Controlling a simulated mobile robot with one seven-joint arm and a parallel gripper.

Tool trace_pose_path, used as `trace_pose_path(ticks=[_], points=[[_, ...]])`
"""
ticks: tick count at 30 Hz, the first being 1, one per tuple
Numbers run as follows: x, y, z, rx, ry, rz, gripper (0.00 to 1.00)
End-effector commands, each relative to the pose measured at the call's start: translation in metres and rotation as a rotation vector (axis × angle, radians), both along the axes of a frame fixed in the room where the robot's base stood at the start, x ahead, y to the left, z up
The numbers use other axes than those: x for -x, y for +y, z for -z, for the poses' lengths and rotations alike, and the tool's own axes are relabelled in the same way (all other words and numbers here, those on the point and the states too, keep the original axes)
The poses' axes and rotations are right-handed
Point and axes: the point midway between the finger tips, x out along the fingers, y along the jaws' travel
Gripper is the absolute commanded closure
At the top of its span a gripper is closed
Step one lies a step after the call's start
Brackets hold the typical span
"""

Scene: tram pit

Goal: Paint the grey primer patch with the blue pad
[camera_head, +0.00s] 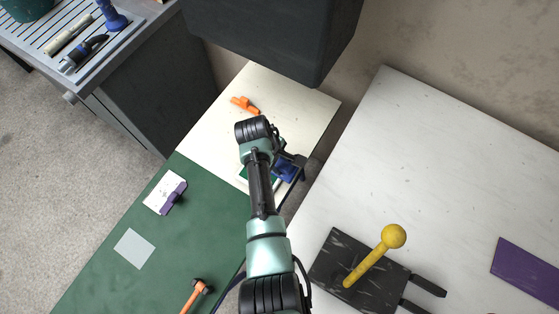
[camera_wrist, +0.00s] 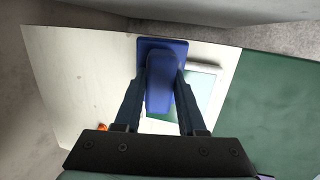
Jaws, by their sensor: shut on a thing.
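The blue pad (camera_wrist: 162,62) is between the two fingers of my gripper (camera_wrist: 161,85), which is shut on its blue handle. In the head view the blue pad (camera_head: 287,170) shows beside my wrist, partly hidden by my arm. The grey primer patch (camera_head: 134,248) is a plain light grey square on the green surface, at lower left, apart from my gripper. The wrist view does not show it.
A white card with a purple-handled pad (camera_head: 174,197) lies on the green surface near the patch. An orange tool (camera_head: 197,290) lies at the bottom, an orange clip (camera_head: 245,105) on the cream area. A dark box (camera_head: 275,35) overhangs the back. A yellow ball-ended lever (camera_head: 370,257) stands at right.

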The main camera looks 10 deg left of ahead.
Motion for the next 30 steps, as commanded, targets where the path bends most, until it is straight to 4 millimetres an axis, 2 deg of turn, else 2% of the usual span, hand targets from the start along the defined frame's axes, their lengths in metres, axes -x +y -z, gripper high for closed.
trace_pose_path(ticks=[11, 30], points=[[0.0, 0.0, -0.002, 0.0, 0.0, 0.0, 1.0], [0.0, 0.0, -0.052, 0.0, 0.0, 0.0, 1.0]])
